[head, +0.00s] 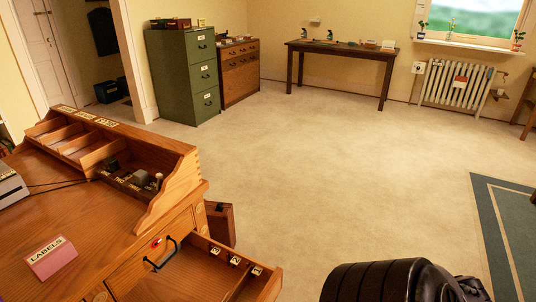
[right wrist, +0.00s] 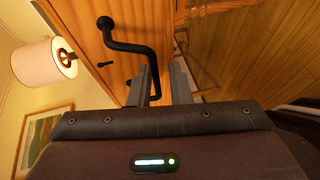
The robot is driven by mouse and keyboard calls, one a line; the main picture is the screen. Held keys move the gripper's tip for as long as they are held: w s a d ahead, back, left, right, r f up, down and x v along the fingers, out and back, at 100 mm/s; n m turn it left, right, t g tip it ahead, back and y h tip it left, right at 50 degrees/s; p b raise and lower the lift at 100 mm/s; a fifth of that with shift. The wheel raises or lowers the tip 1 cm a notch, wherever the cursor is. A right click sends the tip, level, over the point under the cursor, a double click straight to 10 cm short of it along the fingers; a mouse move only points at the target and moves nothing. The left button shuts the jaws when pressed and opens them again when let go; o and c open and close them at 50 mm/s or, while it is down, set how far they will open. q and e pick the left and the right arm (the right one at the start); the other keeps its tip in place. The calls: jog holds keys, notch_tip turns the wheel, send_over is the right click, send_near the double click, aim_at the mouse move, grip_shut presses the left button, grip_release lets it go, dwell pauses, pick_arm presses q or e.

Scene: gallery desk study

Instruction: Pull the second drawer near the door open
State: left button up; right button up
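A wooden desk (head: 95,215) fills the lower left of the head view. A drawer (head: 190,275) low on its front stands open. A dark bowed handle (head: 162,256) sits on the closed front just above it. In the right wrist view a dark bent handle (right wrist: 125,46) is fixed to an orange wooden front (right wrist: 92,48). My right gripper (right wrist: 161,86) is close to it, its fingers apart. The handle's lower end shows between the fingers, nearer the left one; I cannot tell whether they touch. My left gripper is out of view.
A green cabinet (head: 190,75) and a wooden chest (head: 240,72) stand at the back near the doorway. A pink label block (head: 51,257) lies on the desk. A brown wooden piece (head: 220,222) juts out beside the desk. The floor (head: 310,160) in the middle is clear.

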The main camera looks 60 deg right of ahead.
jog(key=shift+r, duration=0.1)
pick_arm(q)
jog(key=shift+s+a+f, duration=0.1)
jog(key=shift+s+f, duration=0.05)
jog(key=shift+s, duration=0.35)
pick_arm(e)
jog(key=v, duration=0.8)
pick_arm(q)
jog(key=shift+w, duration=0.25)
